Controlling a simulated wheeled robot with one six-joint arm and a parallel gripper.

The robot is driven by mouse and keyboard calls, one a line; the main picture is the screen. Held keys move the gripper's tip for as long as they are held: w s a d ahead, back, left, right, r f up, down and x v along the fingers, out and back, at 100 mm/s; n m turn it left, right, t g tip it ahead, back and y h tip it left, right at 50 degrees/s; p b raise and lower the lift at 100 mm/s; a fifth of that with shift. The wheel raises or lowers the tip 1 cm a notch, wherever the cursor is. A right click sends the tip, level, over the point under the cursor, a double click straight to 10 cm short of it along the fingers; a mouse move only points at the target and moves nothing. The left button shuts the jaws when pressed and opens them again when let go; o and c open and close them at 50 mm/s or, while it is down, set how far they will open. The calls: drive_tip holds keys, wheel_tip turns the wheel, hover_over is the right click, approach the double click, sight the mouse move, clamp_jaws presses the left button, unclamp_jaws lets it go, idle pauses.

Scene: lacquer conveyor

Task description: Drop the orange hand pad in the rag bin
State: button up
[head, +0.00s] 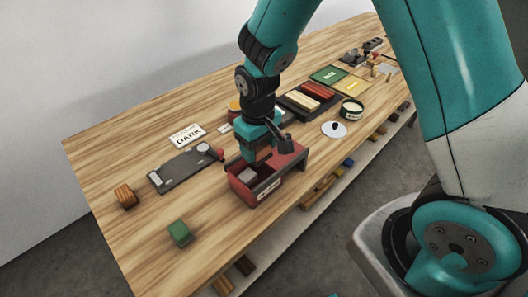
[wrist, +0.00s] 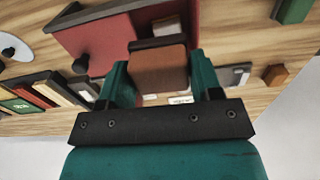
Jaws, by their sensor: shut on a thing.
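My gripper (head: 259,148) is shut on an orange-brown block-like pad, the orange hand pad, which shows between the fingers in the wrist view (wrist: 160,70). In the head view the pad is mostly hidden by the gripper. The gripper holds it over the red rag bin (head: 243,191), an open box with a dark edge and a label on its front. The bin also shows in the wrist view (wrist: 100,42). A small greyish block (head: 247,175) lies inside the bin.
A green block (head: 180,233) and a striped brown block (head: 125,195) lie on the wooden table left of the bin. A dark tray (head: 307,99), a round tin (head: 351,110) and a white disc (head: 334,129) stand right.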

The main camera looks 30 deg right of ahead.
sight(257, 161)
drive_tip(key=shift+s+a+f, duration=0.2)
drive_tip(key=shift+s+a, duration=0.05)
drive_tip(key=shift+a, duration=0.1)
wheel_tip(257, 161, down, 5)
drive_tip(key=b, duration=0.4)
drive_tip(key=shift+r, duration=0.2)
drive_tip(key=o, duration=1)
drive_tip(key=shift+w+r, duration=0.1)
drive_tip(key=shift+r, duration=0.05)
wheel_tip(257, 161, up, 17)
drive_tip(key=b, duration=0.1)
drive_tip(key=shift+r, duration=0.1)
